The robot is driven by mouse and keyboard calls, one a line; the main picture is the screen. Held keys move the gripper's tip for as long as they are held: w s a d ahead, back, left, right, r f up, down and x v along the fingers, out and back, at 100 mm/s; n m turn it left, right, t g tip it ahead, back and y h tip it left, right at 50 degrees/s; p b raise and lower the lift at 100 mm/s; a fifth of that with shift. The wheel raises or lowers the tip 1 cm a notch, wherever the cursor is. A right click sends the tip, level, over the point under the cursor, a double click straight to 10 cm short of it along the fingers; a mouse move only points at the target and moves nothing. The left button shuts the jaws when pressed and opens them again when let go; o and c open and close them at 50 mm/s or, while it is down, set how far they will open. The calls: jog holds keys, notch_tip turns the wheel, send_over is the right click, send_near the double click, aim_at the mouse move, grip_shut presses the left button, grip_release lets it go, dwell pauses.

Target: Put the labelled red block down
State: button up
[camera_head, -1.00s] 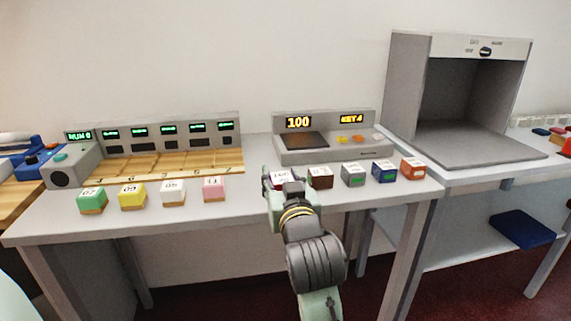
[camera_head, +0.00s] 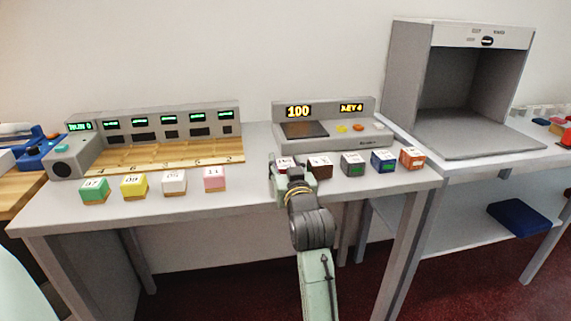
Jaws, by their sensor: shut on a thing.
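The labelled red block (camera_head: 284,161) is mostly hidden behind my gripper; only its white labelled top and a little dark red show. My gripper (camera_head: 285,168) is shut on it at the front part of the grey counter (camera_head: 250,197). The block is in line with the row of other blocks. I cannot tell whether its underside touches the counter.
A brown block (camera_head: 319,168) stands close to the right, then grey (camera_head: 352,164), blue (camera_head: 383,162) and orange (camera_head: 412,159) blocks. Green (camera_head: 94,192), yellow (camera_head: 134,187), white (camera_head: 174,183) and pink (camera_head: 215,180) blocks stand left. A console (camera_head: 335,131) is behind. Bare counter lies between pink and my gripper.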

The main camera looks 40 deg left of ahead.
jog(key=shift+f, duration=0.15)
jog(key=o, duration=1.2)
